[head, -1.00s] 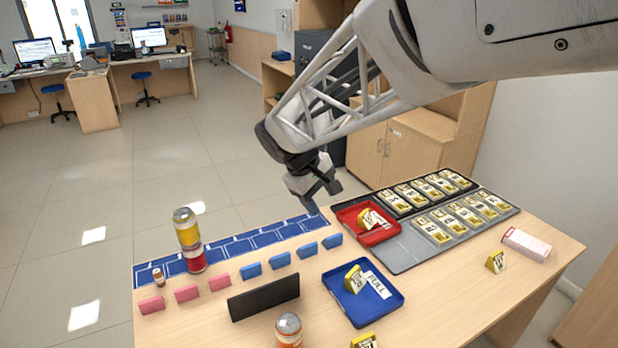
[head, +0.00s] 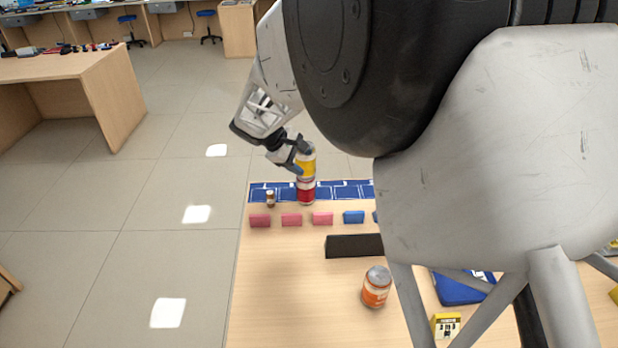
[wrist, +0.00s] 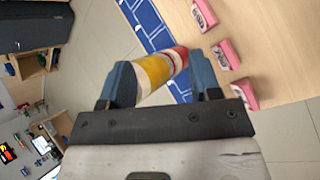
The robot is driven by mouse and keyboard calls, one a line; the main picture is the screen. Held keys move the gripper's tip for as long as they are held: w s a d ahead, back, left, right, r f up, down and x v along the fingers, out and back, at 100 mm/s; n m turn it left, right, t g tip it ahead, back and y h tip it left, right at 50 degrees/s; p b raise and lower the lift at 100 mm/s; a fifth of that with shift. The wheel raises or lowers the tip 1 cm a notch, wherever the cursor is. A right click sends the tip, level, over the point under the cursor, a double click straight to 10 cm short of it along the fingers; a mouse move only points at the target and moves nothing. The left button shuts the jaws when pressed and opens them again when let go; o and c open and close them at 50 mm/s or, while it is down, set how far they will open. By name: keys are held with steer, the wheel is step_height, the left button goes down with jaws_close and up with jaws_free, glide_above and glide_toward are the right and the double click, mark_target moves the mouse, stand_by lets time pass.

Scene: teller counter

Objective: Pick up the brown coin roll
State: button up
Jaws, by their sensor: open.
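The small brown coin roll (head: 270,199) stands upright on the blue mat at the table's far left corner in the head view. I cannot make it out in the wrist view. To its right a yellow can (head: 306,165) stands on a red can (head: 306,192). My gripper (head: 298,158) is open at the height of the yellow can, above and to the right of the brown roll in the picture. In the wrist view the yellow can (wrist: 155,72) shows between the open blue fingers of my gripper (wrist: 159,62); I cannot tell whether they touch it.
Pink blocks (head: 291,219) and blue blocks (head: 353,217) stand in a row before the blue mat (head: 345,190). A black bar (head: 352,246) and an orange can (head: 376,287) are nearer. My arm hides much of the right side. Bare table lies at front left.

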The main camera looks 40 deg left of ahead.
steer(key=s+a+f+n+t, duration=0.2)
steer(key=s+a+f+n, duration=0.3)
steer(key=a+f, duration=0.25)
steer(key=n+t+y, duration=0.2)
steer(key=n+t, duration=0.2)
steer(key=n, duration=0.4)
glide_toward(271, 199)
steer(key=w, duration=0.4)
steer(key=shift+w+d+r, duration=0.2)
steer(key=shift+w, duration=0.15)
steer(key=shift+s+a+f+n+t+y, duration=0.15)
steer(key=shift+f+n+t+y, duration=0.1)
steer(key=shift+f+n, duration=0.15)
steer(key=shift+s+a+f+n+t+y, duration=0.15)
steer(key=shift+f+n+y, duration=0.1)
steer(key=shift+n, duration=0.15)
steer(key=shift+w, duration=0.1)
steer(key=shift+x, duration=1.25)
steer(key=shift+x, duration=2.65)
steer(key=shift+d+f, duration=0.1)
steer(key=shift+f, duration=0.05)
